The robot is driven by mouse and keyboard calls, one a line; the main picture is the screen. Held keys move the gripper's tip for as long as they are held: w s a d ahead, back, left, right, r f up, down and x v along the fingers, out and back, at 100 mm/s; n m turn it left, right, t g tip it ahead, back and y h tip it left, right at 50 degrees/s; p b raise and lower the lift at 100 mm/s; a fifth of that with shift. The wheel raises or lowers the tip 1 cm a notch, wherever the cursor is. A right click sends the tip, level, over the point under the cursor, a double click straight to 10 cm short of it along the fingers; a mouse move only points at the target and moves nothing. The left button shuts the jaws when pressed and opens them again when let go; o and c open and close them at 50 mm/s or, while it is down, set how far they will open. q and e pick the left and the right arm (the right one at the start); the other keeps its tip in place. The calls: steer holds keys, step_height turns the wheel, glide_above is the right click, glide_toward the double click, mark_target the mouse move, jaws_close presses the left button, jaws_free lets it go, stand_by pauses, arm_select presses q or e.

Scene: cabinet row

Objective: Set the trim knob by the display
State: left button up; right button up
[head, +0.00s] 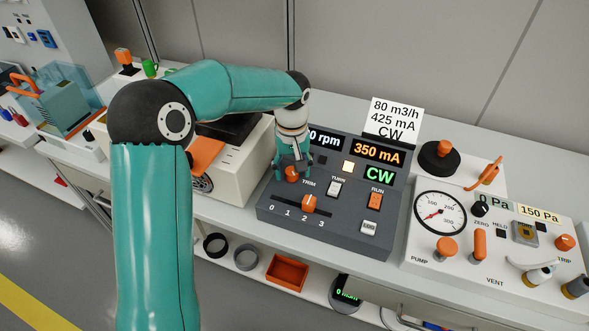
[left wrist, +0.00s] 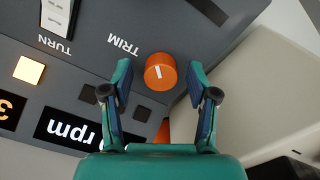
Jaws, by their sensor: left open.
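The trim knob (left wrist: 160,75) is orange with a white pointer line, and TRIM is printed beside it. In the head view the knob (head: 291,175) shows partly below my left gripper (head: 292,163). In the left wrist view my left gripper (left wrist: 160,88) is open, with one finger on each side of the knob and gaps between. The display (head: 377,152) reads 350 mA. An rpm display (head: 326,138) is partly hidden by my arm. A green display (head: 380,174) reads CW. A white card (head: 394,118) reads 80 m3/h, 425 mA, CW.
On the dark panel are an orange slider (head: 309,203) near 2, a TURN switch (head: 334,187) and an orange RUN switch (head: 374,200). A gauge panel (head: 440,212) stands at right, a cream box (head: 235,165) at left. An orange tray (head: 287,272) sits below.

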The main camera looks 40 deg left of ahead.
arm_select(q)
steer(key=shift+c, duration=0.2)
steer(key=c, duration=1.1)
steer(key=shift+d, duration=0.1)
steer(key=shift+m, duration=0.4)
steer(key=shift+r+m+p, duration=0.1)
steer(key=shift+m+p, duration=0.25)
steer(key=shift+m, duration=0.55)
steer(key=m+p, duration=0.1)
steer(key=m, duration=0.3)
steer(key=shift+m, duration=0.3)
steer(key=m, duration=0.2)
steer(key=m+p, duration=0.1)
steer(key=m, duration=0.3)
steer(key=shift+a+p, duration=0.25)
steer(key=shift+p, duration=0.05)
steer(key=shift+m, duration=0.3)
